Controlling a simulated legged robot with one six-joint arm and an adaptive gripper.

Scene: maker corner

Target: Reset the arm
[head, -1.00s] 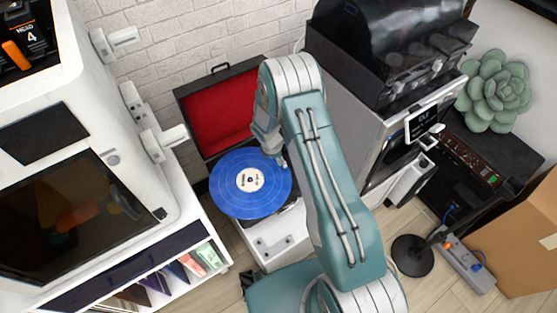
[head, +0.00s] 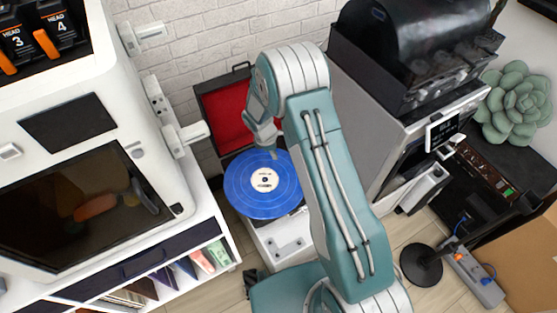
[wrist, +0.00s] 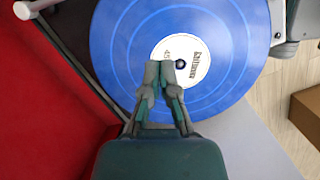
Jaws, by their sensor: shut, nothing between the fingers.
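My gripper (wrist: 160,72) is shut and empty in the wrist view, its fingertips over the white label of a blue record (wrist: 235,60). I cannot tell the exact height between them. In the head view the blue record (head: 240,190) lies on a turntable with a red-lined open lid (head: 222,105). My teal arm reaches over from the lower right, and its wrist end hangs at the record's upper edge. The fingertips are hard to make out in the head view.
A white 3D printer (head: 140,135) stands on a shelf unit at left. A grey machine with a black top (head: 400,50) is at right. A succulent (head: 517,103), a black stand base (head: 422,264), a power strip (head: 472,275) and a cardboard box (head: 520,255) are further right.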

